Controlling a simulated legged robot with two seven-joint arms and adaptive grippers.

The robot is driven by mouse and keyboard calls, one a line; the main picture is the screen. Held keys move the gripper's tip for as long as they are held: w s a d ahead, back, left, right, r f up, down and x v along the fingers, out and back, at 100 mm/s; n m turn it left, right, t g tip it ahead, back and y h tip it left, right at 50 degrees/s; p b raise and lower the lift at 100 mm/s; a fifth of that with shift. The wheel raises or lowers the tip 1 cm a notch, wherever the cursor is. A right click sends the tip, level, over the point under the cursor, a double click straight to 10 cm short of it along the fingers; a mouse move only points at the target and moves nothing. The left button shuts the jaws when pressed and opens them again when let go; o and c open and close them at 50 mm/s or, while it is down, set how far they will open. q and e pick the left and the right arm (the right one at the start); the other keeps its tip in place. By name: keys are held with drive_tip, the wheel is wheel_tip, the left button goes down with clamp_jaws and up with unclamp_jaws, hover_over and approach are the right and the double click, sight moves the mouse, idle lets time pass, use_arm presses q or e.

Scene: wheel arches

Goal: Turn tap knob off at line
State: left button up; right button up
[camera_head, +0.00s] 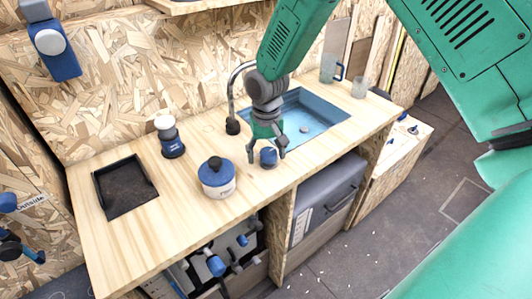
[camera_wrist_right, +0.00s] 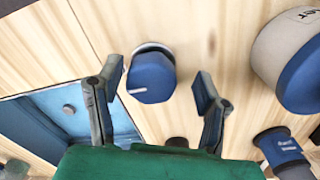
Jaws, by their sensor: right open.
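The blue tap knob (camera_head: 268,158) sits on the wooden counter in front of the sink. In the right wrist view the knob (camera_wrist_right: 151,79) shows a short white line at its lower left edge. My right gripper (camera_head: 269,148) is open above the knob, pointing down. In the wrist view the knob lies between the two spread fingers of the gripper (camera_wrist_right: 160,82), with gaps on both sides. The grey curved tap (camera_head: 232,95) stands at the left of the blue sink (camera_head: 318,112), partly hidden by my right arm. My left gripper is not in view.
A blue-and-white pot (camera_head: 217,182) stands just left of the knob. A blue-and-white bottle (camera_head: 170,140) and a black tray (camera_head: 124,187) are farther left. A jug (camera_head: 328,68) and a glass (camera_head: 359,87) stand behind the sink.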

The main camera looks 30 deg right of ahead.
drive_tip(key=shift+d+f, duration=0.15)
drive_tip(key=shift+d, duration=0.2)
drive_tip(key=shift+c, duration=0.8)
drive_tip(key=shift+d, duration=0.25)
drive_tip(key=c, duration=1)
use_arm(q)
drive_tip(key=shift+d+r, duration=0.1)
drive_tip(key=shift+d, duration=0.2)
use_arm(e)
drive_tip(key=shift+a, duration=0.1)
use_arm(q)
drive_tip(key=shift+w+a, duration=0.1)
use_arm(e)
drive_tip(key=shift+a, duration=0.15)
